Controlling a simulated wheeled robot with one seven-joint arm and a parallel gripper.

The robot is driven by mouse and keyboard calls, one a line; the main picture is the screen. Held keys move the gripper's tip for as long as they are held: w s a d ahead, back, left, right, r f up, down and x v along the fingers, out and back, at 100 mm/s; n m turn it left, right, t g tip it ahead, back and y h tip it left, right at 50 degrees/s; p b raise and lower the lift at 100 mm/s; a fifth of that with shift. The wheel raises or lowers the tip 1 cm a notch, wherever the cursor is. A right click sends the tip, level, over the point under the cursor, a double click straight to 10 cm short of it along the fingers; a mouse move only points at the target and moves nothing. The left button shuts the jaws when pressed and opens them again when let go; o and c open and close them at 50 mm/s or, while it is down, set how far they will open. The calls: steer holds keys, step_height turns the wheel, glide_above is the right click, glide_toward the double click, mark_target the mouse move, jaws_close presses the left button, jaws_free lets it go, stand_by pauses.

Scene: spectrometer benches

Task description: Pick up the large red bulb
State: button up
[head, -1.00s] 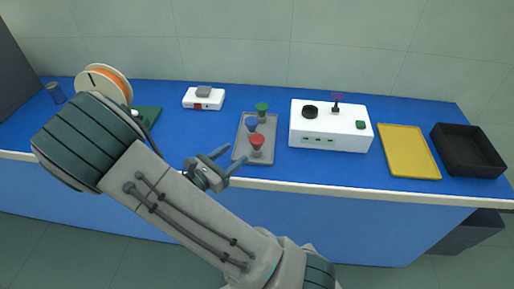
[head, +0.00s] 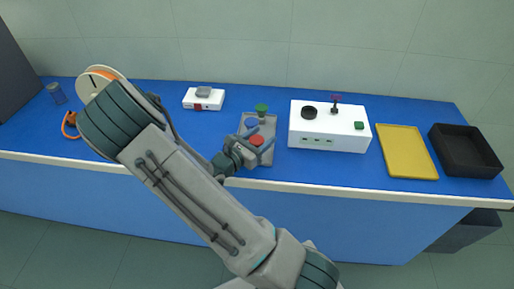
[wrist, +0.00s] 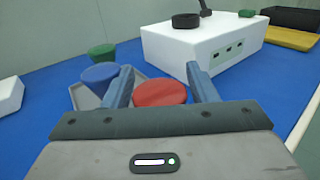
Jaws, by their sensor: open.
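The red bulb (head: 257,140) stands at the near end of a grey tray on the blue bench. In the wrist view the red bulb (wrist: 160,93) shows its wide round top between my two fingers. My gripper (head: 258,137) is open, with one finger on each side of the red bulb; I cannot tell whether either finger touches it. The bulb's lower part is hidden by my gripper.
A white box (head: 329,125) with a black knob and a small lever stands right of the tray. A yellow tray (head: 406,152) and a black bin (head: 467,152) are farther right. A small white device (head: 204,99) sits at the back left.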

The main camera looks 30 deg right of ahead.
mark_target(260, 136)
steer(key=c, duration=0.7)
steer(key=shift+c, duration=0.2)
steer(key=shift+r, duration=0.15)
steer(key=shift+r, duration=0.55)
step_height(260, 136, up, 2)
steer(key=shift+r, duration=0.2)
steer(key=s+d+r+b, duration=0.7)
steer(key=s+b, duration=0.2)
steer(key=shift+b, duration=0.3)
